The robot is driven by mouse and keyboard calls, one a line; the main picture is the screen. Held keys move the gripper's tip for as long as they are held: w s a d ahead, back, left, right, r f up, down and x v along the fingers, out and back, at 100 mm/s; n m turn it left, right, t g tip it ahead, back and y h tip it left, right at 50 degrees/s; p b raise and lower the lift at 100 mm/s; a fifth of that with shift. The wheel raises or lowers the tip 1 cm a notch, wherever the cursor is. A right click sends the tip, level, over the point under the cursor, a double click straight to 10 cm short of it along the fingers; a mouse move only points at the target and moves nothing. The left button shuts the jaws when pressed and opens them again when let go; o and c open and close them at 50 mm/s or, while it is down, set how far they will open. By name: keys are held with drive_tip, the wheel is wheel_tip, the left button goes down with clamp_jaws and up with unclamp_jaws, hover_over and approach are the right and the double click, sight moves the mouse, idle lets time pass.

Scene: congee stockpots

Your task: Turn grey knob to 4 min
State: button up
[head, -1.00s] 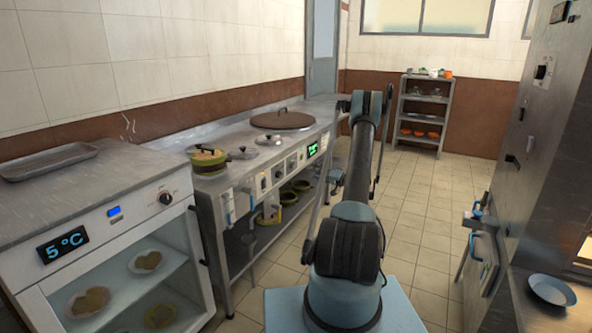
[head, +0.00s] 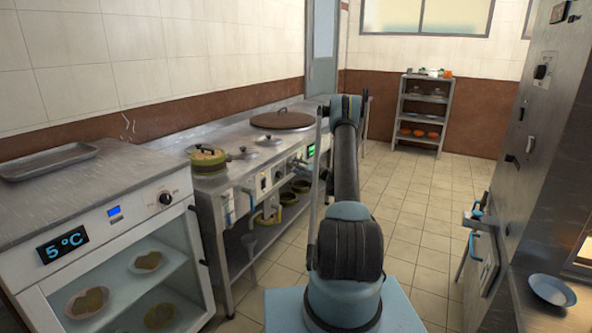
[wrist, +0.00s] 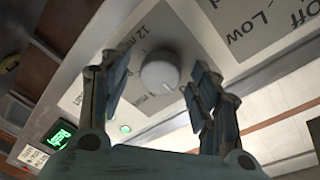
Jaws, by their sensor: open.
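The grey knob (wrist: 158,76) is on the stove's front panel, in the middle of the wrist view. In the head view my arm reaches to the counter front (head: 262,172) near the lit green display (head: 311,150), and the knob cannot be made out there.
In the wrist view, a panel marked "Off" and "Low" (wrist: 255,22) lies at upper right, and a green display (wrist: 58,136) and green light (wrist: 125,128) at lower left. A green pot (head: 208,158) and large brown lid (head: 282,119) are on the counter. Floor (head: 410,220) is open.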

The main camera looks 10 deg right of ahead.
drive_tip(key=c, duration=1)
drive_tip(key=shift+c, duration=0.2)
drive_tip(key=shift+m, duration=0.3)
drive_tip(key=m, duration=0.5)
drive_tip(key=m+g, duration=0.1)
drive_tip(key=m, duration=0.4)
drive_tip(key=shift+w+d+r, duration=0.1)
drive_tip(key=shift+d, duration=0.1)
drive_tip(key=shift+m, duration=0.4)
